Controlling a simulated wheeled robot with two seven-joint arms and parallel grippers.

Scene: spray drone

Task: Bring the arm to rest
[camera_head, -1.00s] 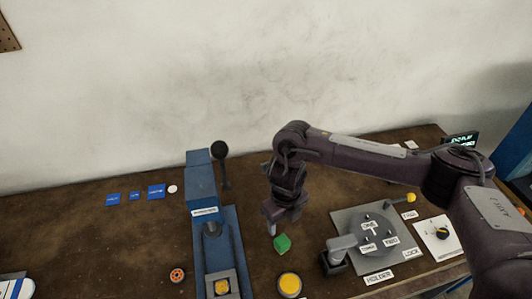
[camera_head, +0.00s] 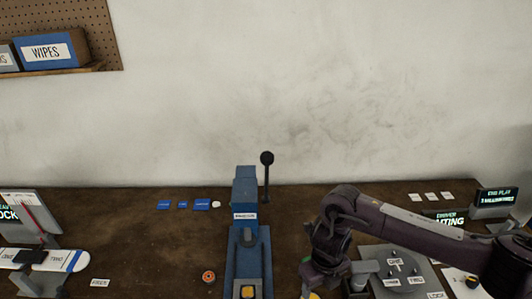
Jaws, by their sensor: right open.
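My right arm comes in from the right edge and bends down at its wrist. My right gripper (camera_head: 308,285) points down over the brown table (camera_head: 130,240), just right of a blue lever press (camera_head: 250,225). Its jaws are open, and I see nothing held. A yellow disc (camera_head: 311,295) shows partly below it at the bottom edge. The green cube is not visible. My left gripper is not in view.
A grey plate with a round holder (camera_head: 398,265) and labels stands close right of my wrist. The press's black-knobbed lever (camera_head: 267,160) rises behind. A small orange ring (camera_head: 208,277) lies left of the press. A white-and-blue piece on a stand (camera_head: 45,258) is far left.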

